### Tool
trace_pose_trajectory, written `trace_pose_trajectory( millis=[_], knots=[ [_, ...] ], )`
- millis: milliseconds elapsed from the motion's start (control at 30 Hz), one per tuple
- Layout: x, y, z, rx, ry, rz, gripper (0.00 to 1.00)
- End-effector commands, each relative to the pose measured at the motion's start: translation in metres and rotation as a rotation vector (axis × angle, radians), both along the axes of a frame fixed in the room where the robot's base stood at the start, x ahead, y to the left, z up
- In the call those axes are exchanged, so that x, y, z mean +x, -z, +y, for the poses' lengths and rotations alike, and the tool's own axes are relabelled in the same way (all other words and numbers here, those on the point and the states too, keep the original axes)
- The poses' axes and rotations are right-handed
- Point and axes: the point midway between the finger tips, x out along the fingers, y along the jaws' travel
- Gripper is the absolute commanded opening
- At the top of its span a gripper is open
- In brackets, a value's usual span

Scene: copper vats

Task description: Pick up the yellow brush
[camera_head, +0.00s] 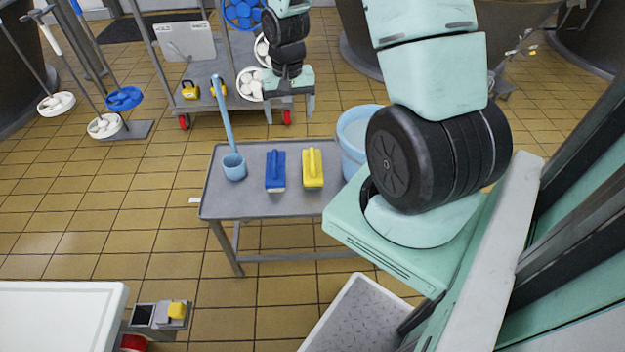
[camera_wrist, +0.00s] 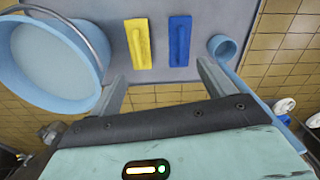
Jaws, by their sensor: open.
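The yellow brush (camera_head: 313,169) lies on the grey table (camera_head: 265,207) with its handle up, in the head view. In the wrist view the yellow brush (camera_wrist: 139,44) shows near the top, between the bucket and the blue brush. My gripper (camera_head: 289,104) is above and behind the table's far edge in the head view, empty. Its two fingers are wide apart. In the wrist view my gripper (camera_wrist: 160,85) has the yellow brush ahead of the gap, nearer the left finger. It does not touch the brush.
A blue brush (camera_head: 275,171) lies left of the yellow one. A light blue ladle (camera_head: 233,166) with a tall handle stands at the table's left. A light blue bucket (camera_head: 352,140) is close on the right, partly hidden by my arm. A trolley (camera_head: 208,93) stands behind.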

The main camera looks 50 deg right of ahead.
Motion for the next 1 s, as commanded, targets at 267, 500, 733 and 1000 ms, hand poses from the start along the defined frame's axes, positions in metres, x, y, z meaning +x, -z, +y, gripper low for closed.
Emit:
trace_pose_trajectory(
  millis=[267,500,733,1000],
  knots=[
    [-0.020,0.052,-0.063,-0.011,0.177,0.012,0.82],
    [-0.020,0.095,-0.062,-0.009,0.176,0.015,0.82],
    [-0.020,0.141,-0.062,-0.010,0.174,0.015,0.82],
    [-0.019,0.168,-0.063,-0.011,0.174,0.010,0.82]
  ],
)
